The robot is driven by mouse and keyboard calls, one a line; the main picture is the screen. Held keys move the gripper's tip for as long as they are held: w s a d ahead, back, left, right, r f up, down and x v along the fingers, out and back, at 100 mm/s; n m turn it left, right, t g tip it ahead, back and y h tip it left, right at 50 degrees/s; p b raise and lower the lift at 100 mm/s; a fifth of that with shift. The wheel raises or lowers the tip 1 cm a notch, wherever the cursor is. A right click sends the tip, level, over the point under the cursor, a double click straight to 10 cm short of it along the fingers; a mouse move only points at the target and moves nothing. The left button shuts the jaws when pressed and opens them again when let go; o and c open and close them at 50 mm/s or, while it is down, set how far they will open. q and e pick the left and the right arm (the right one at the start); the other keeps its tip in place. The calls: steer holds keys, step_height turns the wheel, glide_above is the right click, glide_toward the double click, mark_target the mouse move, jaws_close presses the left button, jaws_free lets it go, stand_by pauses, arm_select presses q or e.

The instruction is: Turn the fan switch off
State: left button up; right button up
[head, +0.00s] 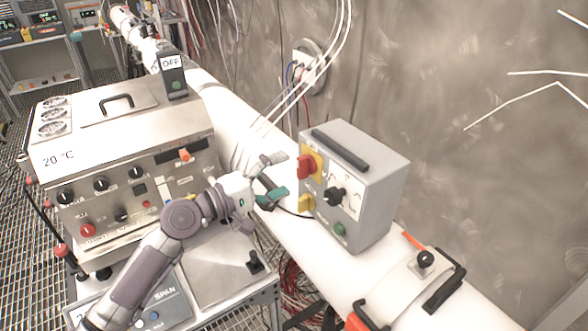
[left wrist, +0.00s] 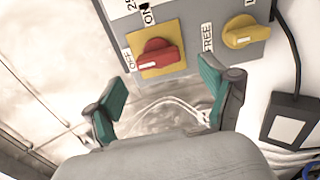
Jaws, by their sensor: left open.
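A grey control box (head: 352,190) stands on the white pipe. Its red rotary switch (head: 306,166) sits on a yellow plate. No label naming a fan is readable. My left gripper (head: 277,180) is open and empty, just left of the box in the head view. In the left wrist view its teal-padded fingers (left wrist: 164,92) are spread below the red switch, apart from it. My right gripper is not in view.
The box also has a yellow knob (head: 306,201), a black knob (head: 335,196) and a green button (head: 338,229). A steel instrument (head: 125,155) stands left; a small OFF display (head: 172,72) is behind it. Cables hang behind the box. An orange-and-black clamp (head: 405,290) is at front right.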

arm_select(q)
steer(key=v, duration=0.8)
